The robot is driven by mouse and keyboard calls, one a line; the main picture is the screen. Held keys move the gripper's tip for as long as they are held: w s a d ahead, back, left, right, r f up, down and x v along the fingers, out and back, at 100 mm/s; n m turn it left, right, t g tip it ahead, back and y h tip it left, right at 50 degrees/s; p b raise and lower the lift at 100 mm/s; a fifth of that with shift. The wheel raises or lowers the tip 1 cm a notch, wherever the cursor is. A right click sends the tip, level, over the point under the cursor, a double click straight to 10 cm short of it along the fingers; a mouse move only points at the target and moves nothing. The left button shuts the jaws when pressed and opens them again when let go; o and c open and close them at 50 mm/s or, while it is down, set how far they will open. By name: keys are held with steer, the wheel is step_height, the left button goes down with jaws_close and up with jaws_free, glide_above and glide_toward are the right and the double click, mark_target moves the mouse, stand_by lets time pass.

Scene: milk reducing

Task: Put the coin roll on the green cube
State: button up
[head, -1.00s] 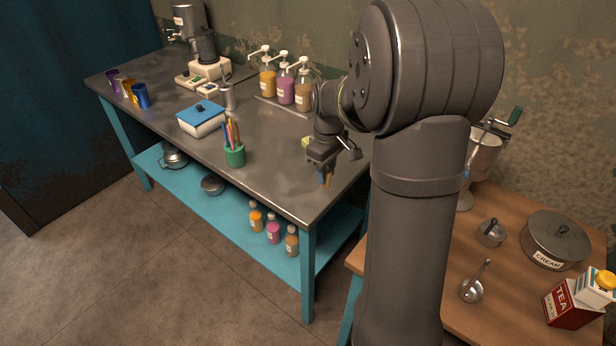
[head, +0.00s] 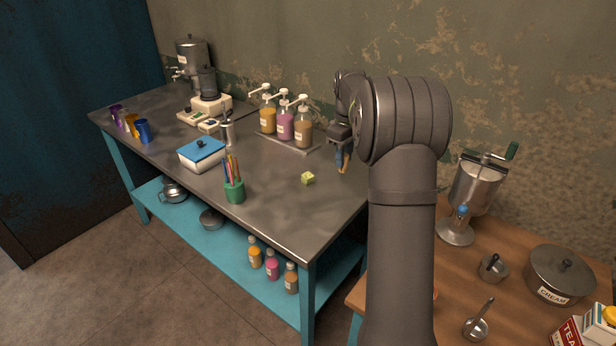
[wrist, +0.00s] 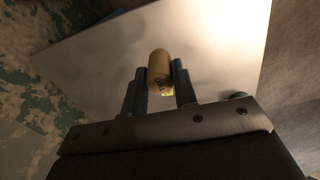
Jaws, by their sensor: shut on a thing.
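The coin roll (wrist: 159,65) is a tan cylinder in the wrist view, held between the two fingers of my gripper (wrist: 160,82). In the head view my gripper (head: 342,162) points down over the right part of the steel table, and the roll is mostly hidden by the fingers there. The small yellow-green cube (head: 308,178) sits on the tabletop, to the left of and nearer than my gripper, with nothing on it. My gripper is apart from the cube.
The steel table (head: 265,205) has bare room around the cube. Behind it stand several pump bottles (head: 285,122) on a tray. A green pencil cup (head: 234,190) and a blue-lidded box (head: 202,153) stand to the left. A wooden table (head: 450,285) holds a mixer and pots.

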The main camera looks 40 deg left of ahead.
steer(key=w+a, duration=0.4)
steer(key=w, duration=0.2)
glide_above(308, 175)
step_height(308, 175, down, 7)
steer(key=shift+s+r, duration=0.1)
steer(key=shift+s, duration=0.05)
steer(key=shift+f, duration=1.95)
steer(key=shift+f, duration=0.1)
steer(key=o, duration=1)
steer(key=shift+o, duration=0.2)
step_height(308, 175, up, 12)
